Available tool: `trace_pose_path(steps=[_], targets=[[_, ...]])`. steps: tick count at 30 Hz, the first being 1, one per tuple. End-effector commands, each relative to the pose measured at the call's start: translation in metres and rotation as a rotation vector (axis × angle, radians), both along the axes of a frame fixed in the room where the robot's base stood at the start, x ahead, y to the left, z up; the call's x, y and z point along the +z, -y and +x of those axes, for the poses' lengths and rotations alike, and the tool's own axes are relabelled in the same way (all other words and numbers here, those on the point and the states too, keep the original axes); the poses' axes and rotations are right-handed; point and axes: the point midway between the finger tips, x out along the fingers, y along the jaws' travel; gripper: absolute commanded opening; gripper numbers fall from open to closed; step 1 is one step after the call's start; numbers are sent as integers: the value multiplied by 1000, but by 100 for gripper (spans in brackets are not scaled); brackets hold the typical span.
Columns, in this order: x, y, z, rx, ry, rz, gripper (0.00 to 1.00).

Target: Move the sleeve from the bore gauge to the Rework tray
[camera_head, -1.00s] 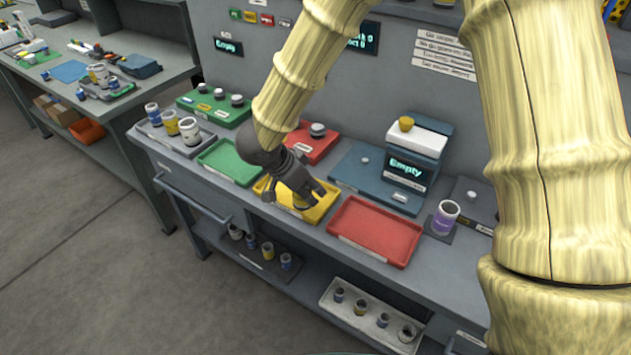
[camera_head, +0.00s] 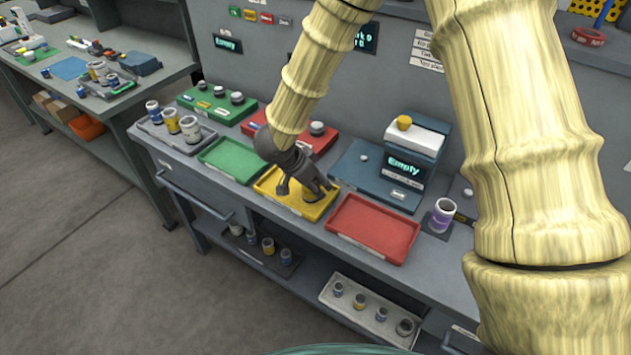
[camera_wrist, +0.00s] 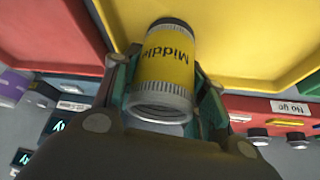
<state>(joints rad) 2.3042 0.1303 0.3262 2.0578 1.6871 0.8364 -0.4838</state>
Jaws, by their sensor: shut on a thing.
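My gripper (camera_head: 318,188) is shut on a sleeve with a yellow band marked "Middle" (camera_wrist: 166,65) and knurled grey ends. In the head view the sleeve (camera_head: 309,196) is mostly hidden by the fingers. It is over the yellow tray (camera_head: 270,189), which fills the upper right of the wrist view (camera_wrist: 245,45). I cannot tell whether its far end touches the tray floor. No tray label reads as Rework. The blue unit with the "Empty" display (camera_head: 418,150), apparently the bore gauge, stands to the right with no sleeve visible on it.
A red tray (camera_head: 375,227) lies right of the yellow one, a green tray (camera_head: 231,160) left; both look empty. A purple-banded sleeve (camera_head: 442,215) stands at the right. Several sleeves stand on a grey tray (camera_head: 150,130) at the left. Gauge racks line the back.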

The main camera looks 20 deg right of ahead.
Motion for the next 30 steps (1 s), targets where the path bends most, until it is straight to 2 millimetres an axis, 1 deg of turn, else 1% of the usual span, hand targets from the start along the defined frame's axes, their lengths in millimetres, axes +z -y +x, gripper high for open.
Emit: trace_pose_path(steps=[7,8,10,11,23,26,30], targets=[[-2,0,0,0,0,0,6],[-2,0,0,0,0,0,48],[-2,0,0,0,0,0,60],[-2,0,0,0,0,0,64],[0,0,0,0,1,0,64],[9,-5,-1,0,2,2,64],[28,-16,-5,1,2,2,64]])
